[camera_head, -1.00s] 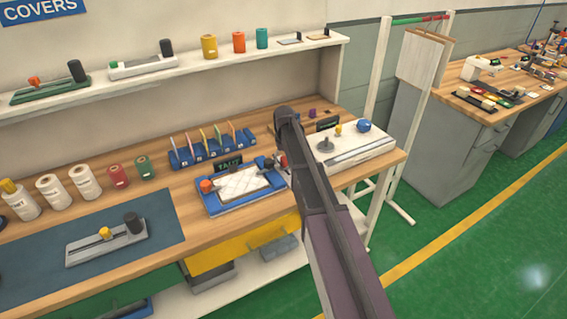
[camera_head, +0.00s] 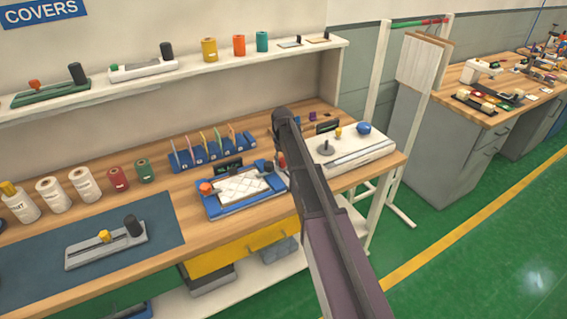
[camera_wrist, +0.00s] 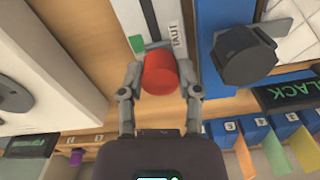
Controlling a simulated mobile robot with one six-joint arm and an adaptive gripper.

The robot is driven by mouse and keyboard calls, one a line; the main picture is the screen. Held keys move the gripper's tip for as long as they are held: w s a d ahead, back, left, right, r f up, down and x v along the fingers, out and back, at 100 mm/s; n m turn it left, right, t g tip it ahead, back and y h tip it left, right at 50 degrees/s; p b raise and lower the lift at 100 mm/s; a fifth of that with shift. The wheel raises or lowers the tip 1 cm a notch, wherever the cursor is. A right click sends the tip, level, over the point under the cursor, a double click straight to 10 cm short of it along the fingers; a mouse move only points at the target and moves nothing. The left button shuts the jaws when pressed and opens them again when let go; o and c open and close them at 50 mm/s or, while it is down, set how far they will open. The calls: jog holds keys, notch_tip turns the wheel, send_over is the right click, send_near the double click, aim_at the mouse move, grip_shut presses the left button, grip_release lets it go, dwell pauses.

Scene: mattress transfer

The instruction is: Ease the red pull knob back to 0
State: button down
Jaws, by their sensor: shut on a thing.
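The red pull knob (camera_wrist: 160,73) sits between the two fingers of my gripper (camera_wrist: 160,88) in the wrist view, and the gripper is shut on it. The knob stands at the end of a pale slotted scale (camera_wrist: 168,25) with printed marks and a green patch (camera_wrist: 137,44) beside the slot. In the head view the red knob (camera_head: 282,160) shows only partly beside my arm, between the blue-framed fixture and the white machine. My fingertips are hidden there by my arm. The exact reading on the scale cannot be made out.
A blue fixture (camera_head: 209,209) with a quilted white pad and dark knob (camera_wrist: 243,56) stands close beside the red knob. A white machine (camera_head: 358,153) with a grey disc is on the other side. A blue rack (camera_head: 176,161) of coloured cards stands behind.

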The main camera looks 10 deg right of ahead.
jog(key=w, duration=0.2)
jog(key=w+a, duration=0.1)
jog(key=w, duration=0.1)
jog(key=shift+w+a, duration=0.1)
jog(key=shift+a, duration=0.1)
jog(key=shift+c, duration=1.5)
grip_release()
jog(key=shift+w, duration=0.1)
